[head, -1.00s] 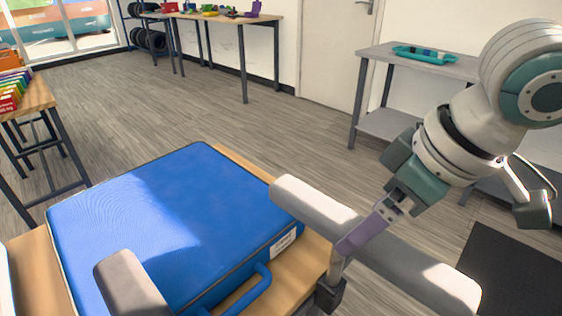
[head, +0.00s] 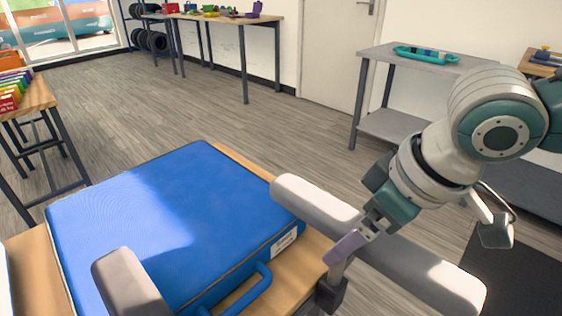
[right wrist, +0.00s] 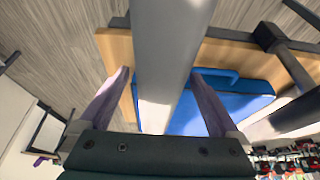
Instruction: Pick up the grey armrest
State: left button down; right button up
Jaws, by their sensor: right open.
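A long grey armrest (head: 315,203) runs diagonally across the lower right of the head view, on a dark metal bracket. In the right wrist view the armrest (right wrist: 172,45) passes between the two purple fingers. My right gripper (head: 345,247) is at the middle of the armrest, with its fingers open on either side of it. I cannot tell whether the fingers touch it. A second grey armrest (head: 128,282) shows at the lower left of the head view. My left gripper is not in view.
A grey side table (head: 440,62) with a teal tray stands at the back right. The wooden floor (head: 210,100) between the tables is clear.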

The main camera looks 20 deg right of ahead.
grip_shut()
dwell(0.9)
